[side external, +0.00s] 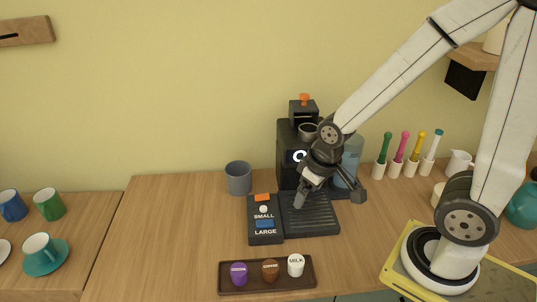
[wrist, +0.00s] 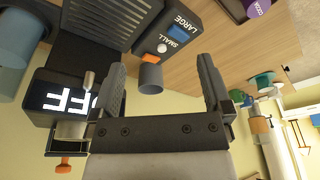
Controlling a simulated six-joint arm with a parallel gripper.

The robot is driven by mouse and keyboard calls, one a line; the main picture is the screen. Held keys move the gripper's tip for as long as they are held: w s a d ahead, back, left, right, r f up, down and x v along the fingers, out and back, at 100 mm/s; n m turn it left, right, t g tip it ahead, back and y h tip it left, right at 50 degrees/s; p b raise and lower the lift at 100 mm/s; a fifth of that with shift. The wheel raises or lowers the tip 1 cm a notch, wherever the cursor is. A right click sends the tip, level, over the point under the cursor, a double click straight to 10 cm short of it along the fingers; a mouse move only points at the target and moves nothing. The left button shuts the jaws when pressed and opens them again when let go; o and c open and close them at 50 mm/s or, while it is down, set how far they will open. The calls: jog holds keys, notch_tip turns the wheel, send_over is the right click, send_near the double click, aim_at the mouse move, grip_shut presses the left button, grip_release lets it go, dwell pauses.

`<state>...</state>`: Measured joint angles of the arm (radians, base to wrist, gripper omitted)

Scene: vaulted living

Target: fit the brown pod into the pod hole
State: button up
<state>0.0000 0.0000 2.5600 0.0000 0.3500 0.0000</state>
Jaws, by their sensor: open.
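The brown pod (side external: 270,268) stands in a dark tray (side external: 225,282) at the front of the counter, between a purple pod (side external: 239,270) and a white one (side external: 296,263). The black coffee machine (side external: 286,150) stands at the back. A metal cup-like holder (side external: 308,131) near its top may be the pod hole; its inside is hidden. My gripper (side external: 330,192) is open and empty, in front of the machine and over its drip tray (side external: 318,222). The open fingers also show in the wrist view (wrist: 162,72). The brown pod is not seen there.
A grey mug (side external: 238,178) stands left of the machine; in the wrist view it (wrist: 151,78) appears beyond the fingers. A button panel (side external: 264,228) lies beside the drip tray. Several coloured-topped tubes (side external: 396,168) stand at right. The counter left of the panel is clear.

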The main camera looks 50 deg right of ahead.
jog(key=shift+a, duration=0.1)
jog(key=n+g, duration=0.2)
jog(key=n, duration=0.7)
send_near(270, 266)
jog(key=shift+w+d+f, duration=0.2)
jog(key=shift+d+f, duration=0.1)
jog(key=shift+d, duration=0.3)
jog(key=shift+a+f+g, duration=0.3)
jog(key=shift+a+f, duration=0.05)
jog(key=shift+a, duration=0.15)
jog(key=shift+f, duration=0.15)
jog(key=shift+f, duration=1.15)
jog(key=shift+f, duration=0.15)
jog(key=shift+a+f, duration=0.1)
jog(key=shift+f, duration=2.35)
jog(key=shift+c, duration=0.3)
